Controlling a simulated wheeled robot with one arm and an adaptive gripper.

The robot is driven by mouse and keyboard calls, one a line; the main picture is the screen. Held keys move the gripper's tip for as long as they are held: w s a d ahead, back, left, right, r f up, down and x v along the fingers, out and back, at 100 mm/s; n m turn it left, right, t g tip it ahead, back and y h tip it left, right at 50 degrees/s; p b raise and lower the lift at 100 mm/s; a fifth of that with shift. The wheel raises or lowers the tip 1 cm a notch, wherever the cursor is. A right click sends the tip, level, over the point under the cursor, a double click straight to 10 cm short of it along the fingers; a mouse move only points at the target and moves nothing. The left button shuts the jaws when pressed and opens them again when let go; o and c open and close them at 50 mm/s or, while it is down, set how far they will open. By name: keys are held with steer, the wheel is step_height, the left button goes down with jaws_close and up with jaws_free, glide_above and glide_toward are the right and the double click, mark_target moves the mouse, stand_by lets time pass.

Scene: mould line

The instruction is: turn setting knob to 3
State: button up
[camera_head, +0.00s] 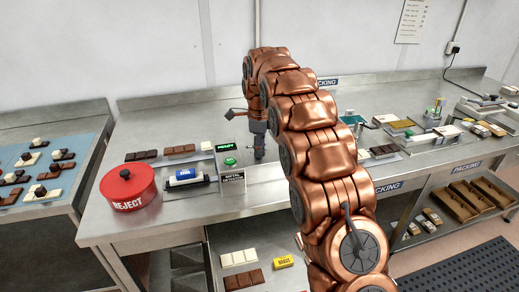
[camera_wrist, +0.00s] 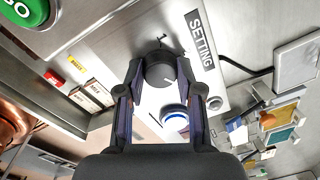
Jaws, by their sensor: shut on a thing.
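The setting knob (camera_wrist: 159,72) is a dark round knob on a pale panel in the wrist view. A light pointer line shows on its lower right, and a small dark mark is printed on the panel above it. I cannot read the set number. A "SETTING" label (camera_wrist: 200,40) is beside it. My gripper (camera_wrist: 161,76) is shut on the knob, one finger on each side. In the head view my gripper (camera_head: 259,146) is pointed down behind the metal detector (camera_head: 232,179), and the knob is hidden there.
The green button (camera_head: 230,161) is under a "READY" display (camera_head: 224,147). A red reject bin (camera_head: 128,190) stands at left. A blue-white round part (camera_wrist: 174,118) shows below the knob in the wrist view.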

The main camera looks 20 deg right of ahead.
stand_by(0.3)
steer(key=o, duration=1.2)
steer(key=shift+c, duration=0.2)
steer(key=shift+r, duration=0.1)
step_height(320, 180, up, 7)
steer(key=shift+a+f, duration=0.1)
steer(key=shift+f, duration=0.1)
steer(key=shift+s+r, duration=0.15)
steer(key=shift+r, duration=0.15)
steer(key=shift+s+r, duration=0.1)
